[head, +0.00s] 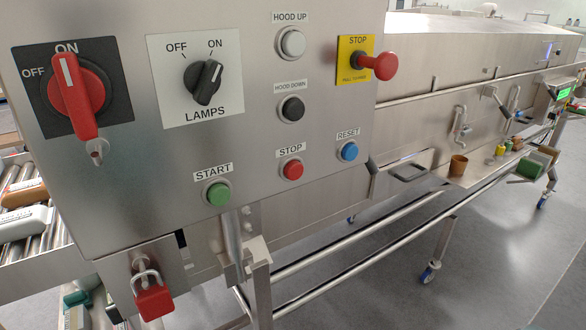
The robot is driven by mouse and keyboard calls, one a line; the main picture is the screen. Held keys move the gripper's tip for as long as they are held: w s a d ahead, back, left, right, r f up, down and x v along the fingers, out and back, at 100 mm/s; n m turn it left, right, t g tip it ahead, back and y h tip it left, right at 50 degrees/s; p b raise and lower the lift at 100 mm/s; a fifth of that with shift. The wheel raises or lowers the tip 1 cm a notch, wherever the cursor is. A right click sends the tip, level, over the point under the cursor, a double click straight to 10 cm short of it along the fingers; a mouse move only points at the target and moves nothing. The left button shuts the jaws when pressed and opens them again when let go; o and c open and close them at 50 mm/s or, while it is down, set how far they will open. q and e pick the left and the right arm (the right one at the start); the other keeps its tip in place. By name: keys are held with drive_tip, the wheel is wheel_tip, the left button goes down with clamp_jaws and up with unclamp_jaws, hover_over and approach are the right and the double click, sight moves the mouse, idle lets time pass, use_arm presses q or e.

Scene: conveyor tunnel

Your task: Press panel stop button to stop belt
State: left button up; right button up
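The red stop button (292,170) sits low on the steel control panel (240,140), under a "STOP" label, between the green start button (218,193) and the blue reset button (349,151). A separate red mushroom emergency stop (379,66) on a yellow "STOP" plate sticks out at the panel's upper right. Nothing covers the red stop button. Neither of my grippers shows in the head view.
A red main switch (76,92), a lamps knob (206,82), and hood up (291,43) and hood down (292,108) buttons share the panel. A red padlock (153,300) hangs below.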

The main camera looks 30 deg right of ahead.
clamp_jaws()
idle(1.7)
